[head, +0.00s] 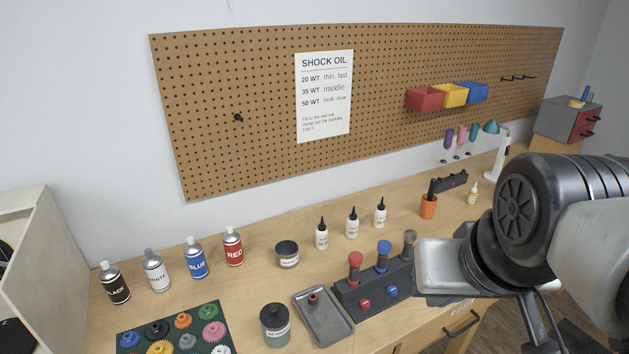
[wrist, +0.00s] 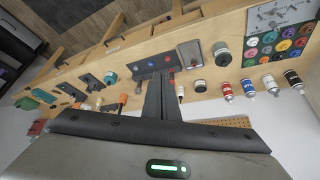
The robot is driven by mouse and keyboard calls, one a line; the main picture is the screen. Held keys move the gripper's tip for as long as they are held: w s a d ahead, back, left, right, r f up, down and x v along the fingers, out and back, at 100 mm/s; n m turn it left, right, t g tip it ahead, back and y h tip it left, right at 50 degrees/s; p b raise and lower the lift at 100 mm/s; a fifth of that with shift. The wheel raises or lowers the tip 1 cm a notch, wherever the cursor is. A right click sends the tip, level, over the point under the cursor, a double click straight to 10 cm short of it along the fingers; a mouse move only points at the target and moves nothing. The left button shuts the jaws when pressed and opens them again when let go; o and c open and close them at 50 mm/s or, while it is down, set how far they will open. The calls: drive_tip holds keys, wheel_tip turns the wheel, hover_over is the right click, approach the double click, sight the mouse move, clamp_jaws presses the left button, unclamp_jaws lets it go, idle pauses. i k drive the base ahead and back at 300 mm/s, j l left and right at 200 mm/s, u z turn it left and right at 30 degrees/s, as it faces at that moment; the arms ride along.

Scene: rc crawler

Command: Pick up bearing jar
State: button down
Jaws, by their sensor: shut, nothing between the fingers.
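Two small jars stand on the workbench, and their labels are too small to read surely. One jar (head: 275,326) has a dark lid with a knob and stands at the front, left of the metal tray; it shows in the wrist view (wrist: 221,53). The other, a dark-topped jar (head: 287,256), stands farther back, right of the red can; it also shows in the wrist view (wrist: 197,86). My gripper (wrist: 161,80) is shut and empty above the bench, apart from both jars. In the head view my arm is at the right, and the fingers are not clear.
The grey tray (head: 323,333) holds a small part. Right of it is a block with coloured shocks (head: 374,290). Spray cans (head: 195,260) and white bottles (head: 352,223) stand behind. A gear board (head: 130,339) lies left. Bare bench surrounds the rear jar.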

sight(275, 338)
drive_tip(key=u, duration=1.8)
drive_tip(key=k+l+u, duration=0.2)
drive_tip(key=l, duration=0.2)
drive_tip(key=k+l+u, duration=0.2)
drive_tip(key=k+l, duration=0.05)
drive_tip(key=l, duration=0.1)
